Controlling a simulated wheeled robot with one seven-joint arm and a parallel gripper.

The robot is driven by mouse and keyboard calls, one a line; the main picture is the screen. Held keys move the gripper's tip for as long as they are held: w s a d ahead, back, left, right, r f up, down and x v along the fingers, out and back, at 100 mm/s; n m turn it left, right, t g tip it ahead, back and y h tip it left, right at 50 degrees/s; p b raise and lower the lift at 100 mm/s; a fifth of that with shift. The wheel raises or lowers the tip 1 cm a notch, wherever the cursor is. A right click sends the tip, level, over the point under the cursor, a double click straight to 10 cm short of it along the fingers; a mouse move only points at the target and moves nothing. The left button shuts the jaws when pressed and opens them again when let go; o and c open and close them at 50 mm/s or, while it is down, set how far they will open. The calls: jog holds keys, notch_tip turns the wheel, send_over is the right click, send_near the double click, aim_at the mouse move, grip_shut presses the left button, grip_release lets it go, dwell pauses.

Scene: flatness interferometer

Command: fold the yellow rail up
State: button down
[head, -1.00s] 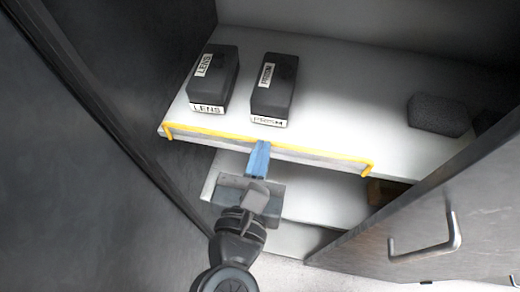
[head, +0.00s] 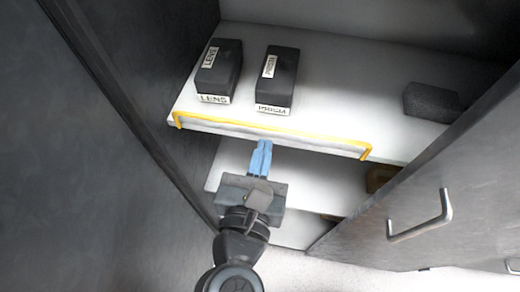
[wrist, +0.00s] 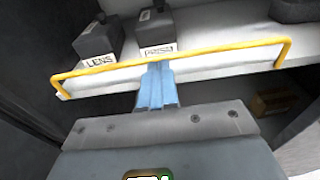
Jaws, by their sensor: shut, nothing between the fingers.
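The yellow rail (head: 320,144) runs along the front edge of the upper white shelf (head: 345,85), with short bent ends at left and right. In the wrist view the rail (wrist: 220,51) crosses the shelf's front, its end pieces pointing down. My gripper (head: 263,145) has its blue fingers together and empty, just in front of and below the middle of the rail. In the wrist view the fingertips (wrist: 157,66) reach up to the bar. I cannot tell whether they touch it.
Two dark boxes labelled LENS (head: 218,70) and PRISM (head: 277,78) stand on the upper shelf behind the rail. A dark block (head: 432,102) sits further right. A lower shelf (head: 315,185) lies below. An open door with a handle (head: 420,216) stands at right; a dark wall closes the left.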

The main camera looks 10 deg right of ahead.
jog(key=r+b+v, duration=0.1)
jog(key=v, duration=0.9)
jog(key=shift+s+b, duration=0.2)
jog(key=shift+b, duration=0.15)
